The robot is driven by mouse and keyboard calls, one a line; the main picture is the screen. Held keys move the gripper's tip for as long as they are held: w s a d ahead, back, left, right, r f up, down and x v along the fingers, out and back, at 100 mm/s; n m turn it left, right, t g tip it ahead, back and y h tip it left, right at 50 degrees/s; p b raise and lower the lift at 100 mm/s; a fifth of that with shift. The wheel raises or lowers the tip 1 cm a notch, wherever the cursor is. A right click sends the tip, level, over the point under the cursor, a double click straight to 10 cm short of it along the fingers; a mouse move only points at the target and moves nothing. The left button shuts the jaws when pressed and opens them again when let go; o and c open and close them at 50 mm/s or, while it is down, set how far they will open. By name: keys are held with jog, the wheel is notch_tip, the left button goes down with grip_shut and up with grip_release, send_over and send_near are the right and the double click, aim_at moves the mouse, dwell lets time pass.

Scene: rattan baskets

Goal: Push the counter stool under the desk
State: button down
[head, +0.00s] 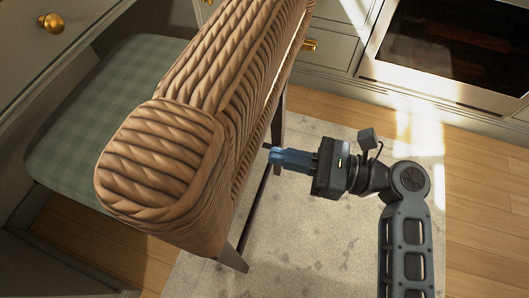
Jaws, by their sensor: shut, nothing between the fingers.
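The counter stool has a thick woven rattan backrest (205,130) and a green checked seat (95,115). Its seat extends left, partly beneath the edge of the desk (45,50), whose drawer front has a brass knob. Dark stool legs show below the backrest. My gripper (274,155) is shut and empty, on the right side of the backrest, pointing left at its rear face. Its fingertips are close to the stool's back; I cannot tell whether they touch it.
A pale mottled rug (310,225) lies under the stool and my arm, on a wooden floor (480,210). Grey cabinets with a brass handle (309,45) and an oven (450,45) stand at the back. The rug to the right of the stool is clear apart from my arm.

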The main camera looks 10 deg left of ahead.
jog(key=a+b, duration=0.1)
jog(key=a, duration=0.3)
dwell(0.3)
jog(key=a+p, duration=0.1)
jog(key=a, duration=0.2)
jog(key=a+p, duration=0.2)
jog(key=a, duration=0.1)
jog(key=a+p, duration=0.2)
jog(key=a, duration=0.1)
jog(key=shift+s+r, duration=0.1)
jog(key=shift+r, duration=0.15)
jog(key=a, duration=0.5)
jog(key=a+b, duration=0.1)
jog(key=a, duration=1.1)
jog(key=shift+f+b, duration=0.35)
jog(key=shift+f, duration=0.05)
jog(key=shift+w+a+r, duration=0.1)
jog(key=shift+w+a, duration=0.1)
jog(key=shift+a, duration=0.05)
jog(key=shift+d, duration=0.15)
